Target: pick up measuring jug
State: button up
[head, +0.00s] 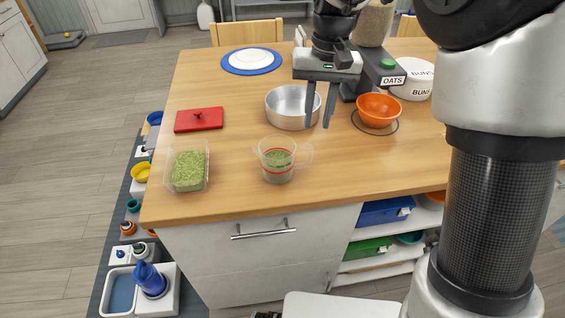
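The measuring jug (277,163) is clear, with a red line around it and green contents inside. It stands upright on the wooden table (230,193) near the front edge, its handle pointing right. My gripper (319,121) is above and behind the jug, slightly to its right, pointing down. Its two fingers are apart with a gap between them, and nothing shows between them but the metal bowl and table behind. The gripper is not touching the jug.
A metal bowl (287,108) stands close behind the jug. A clear tub of green food (188,171) is left of it, with a red lid (199,120) behind. An orange bowl (378,108) and an oats dispenser (382,72) are to the right. The table's front is mostly clear.

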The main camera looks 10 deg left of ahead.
jog(key=b, duration=0.1)
send_over(310, 165)
jog(key=w, duration=0.1)
notch_tip(310, 165, down, 11)
jog(key=shift+r, duration=0.15)
jog(key=shift+c, duration=0.2)
grip_shut()
